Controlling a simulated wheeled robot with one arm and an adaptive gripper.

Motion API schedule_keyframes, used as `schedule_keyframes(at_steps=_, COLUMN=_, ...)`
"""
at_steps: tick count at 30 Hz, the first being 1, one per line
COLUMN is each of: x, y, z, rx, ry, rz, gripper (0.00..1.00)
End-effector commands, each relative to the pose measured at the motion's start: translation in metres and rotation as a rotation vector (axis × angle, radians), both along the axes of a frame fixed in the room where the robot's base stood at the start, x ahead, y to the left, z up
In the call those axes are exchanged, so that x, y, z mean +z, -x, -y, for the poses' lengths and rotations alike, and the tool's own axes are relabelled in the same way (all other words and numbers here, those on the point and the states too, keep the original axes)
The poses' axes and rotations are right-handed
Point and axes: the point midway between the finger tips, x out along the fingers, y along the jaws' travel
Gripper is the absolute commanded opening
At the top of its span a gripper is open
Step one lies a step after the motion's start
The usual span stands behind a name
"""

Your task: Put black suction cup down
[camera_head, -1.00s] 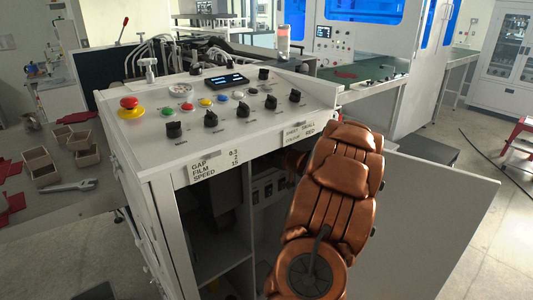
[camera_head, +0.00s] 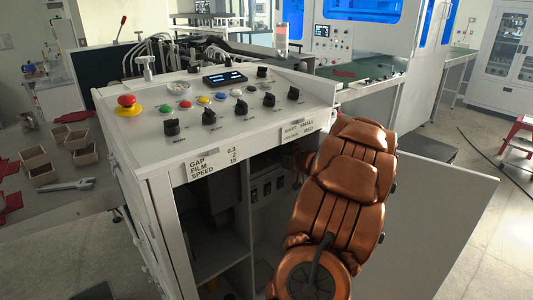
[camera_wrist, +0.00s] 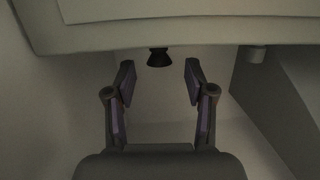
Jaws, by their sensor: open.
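In the wrist view my gripper (camera_wrist: 159,82) is open, with its two fingers apart and nothing between them. The black suction cup (camera_wrist: 159,57) is a small dark flared piece just beyond the fingertips, near the middle. Its top meets the lower edge of a pale panel (camera_wrist: 180,36), and I cannot tell whether it stands on something or is attached. In the head view my arm reaches toward the open cabinet (camera_head: 225,225) under the control panel. The gripper and the suction cup are hidden there.
The white control panel (camera_head: 250,130) with knobs and a red emergency button (camera_head: 127,101) tops the cabinet. An open door (camera_head: 430,200) stands to the right of my arm. In the wrist view a small light cylinder (camera_wrist: 257,53) is at right, beside a slanted wall (camera_wrist: 265,110).

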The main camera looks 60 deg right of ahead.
Motion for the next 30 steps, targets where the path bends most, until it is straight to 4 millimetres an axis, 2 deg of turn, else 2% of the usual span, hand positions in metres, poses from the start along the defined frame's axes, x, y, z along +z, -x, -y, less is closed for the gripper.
schedule_keyframes(at_steps=6, x=0.006, y=0.036, z=-0.007, rx=-0.005, ry=0.001, rz=-0.003, gripper=0.54)
schedule_keyframes(at_steps=15, x=0.014, y=0.069, z=-0.017, rx=-0.003, ry=0.002, rz=-0.003, gripper=0.54)
schedule_keyframes(at_steps=21, x=0.016, y=0.077, z=-0.019, rx=-0.002, ry=0.002, rz=-0.003, gripper=0.54)
schedule_keyframes(at_steps=30, x=0.016, y=0.077, z=-0.02, rx=-0.001, ry=0.001, rz=-0.002, gripper=0.54)
